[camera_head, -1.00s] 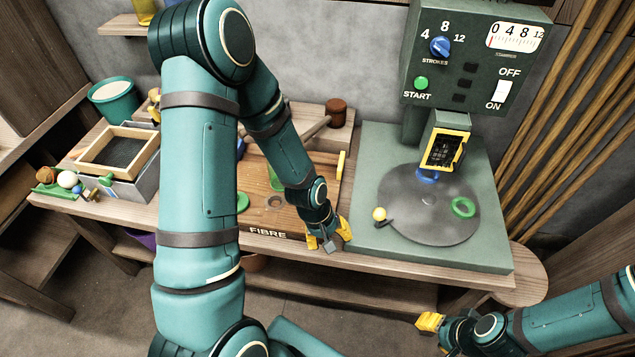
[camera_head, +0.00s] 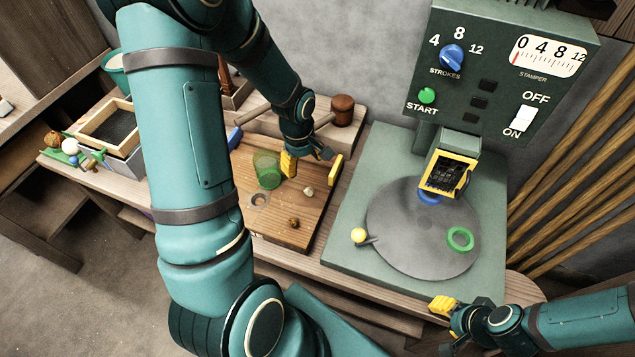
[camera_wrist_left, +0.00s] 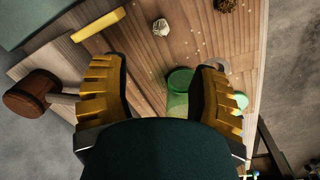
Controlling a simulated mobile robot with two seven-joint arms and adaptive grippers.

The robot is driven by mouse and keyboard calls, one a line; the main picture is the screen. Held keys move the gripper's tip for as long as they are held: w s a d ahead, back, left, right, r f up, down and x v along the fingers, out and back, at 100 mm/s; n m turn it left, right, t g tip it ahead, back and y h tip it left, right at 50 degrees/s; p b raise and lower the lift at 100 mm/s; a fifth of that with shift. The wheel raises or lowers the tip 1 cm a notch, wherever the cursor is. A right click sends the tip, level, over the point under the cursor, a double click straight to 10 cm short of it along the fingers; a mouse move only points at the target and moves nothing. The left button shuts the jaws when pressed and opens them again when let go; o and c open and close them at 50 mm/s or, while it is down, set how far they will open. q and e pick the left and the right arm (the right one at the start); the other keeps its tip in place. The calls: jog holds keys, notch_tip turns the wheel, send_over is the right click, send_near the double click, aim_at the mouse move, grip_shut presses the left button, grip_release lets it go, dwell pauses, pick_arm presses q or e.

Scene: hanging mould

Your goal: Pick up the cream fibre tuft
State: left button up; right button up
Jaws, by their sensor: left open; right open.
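The cream fibre tuft (camera_head: 308,191) is a small pale lump lying on the wooden fibre board. In the left wrist view the tuft (camera_wrist_left: 160,27) lies beyond the fingertips, roughly centred between them. My left gripper (camera_head: 306,161) is open and empty over the back of the board, a little behind the tuft and not touching it. Its two yellow fingers (camera_wrist_left: 160,66) stand wide apart in the wrist view. My right gripper (camera_head: 444,308) is off the bench's front right edge, open, with no object seen in it.
A green translucent cup (camera_head: 267,170) stands beside my left gripper. A brown tuft (camera_head: 294,223) lies nearer the board's front. A yellow bar (camera_head: 336,170) edges the board's right, and a mallet (camera_head: 342,108) lies behind. The green stamper with its round plate (camera_head: 405,245) stands right.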

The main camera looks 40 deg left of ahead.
aim_at(308, 189)
pick_arm(q)
notch_tip(308, 189, down, 8)
jog(key=shift+d+b, duration=0.1)
jog(key=shift+b, duration=0.7)
jog(key=f, duration=0.3)
jog(key=f+b, duration=0.1)
jog(key=f, duration=0.1)
jog(key=shift+w+d, duration=0.1)
jog(key=shift+w, duration=0.25)
pick_arm(e)
jog(key=f, duration=0.2)
jog(key=shift+s+f, duration=0.4)
pick_arm(q)
jog(key=c, duration=0.9)
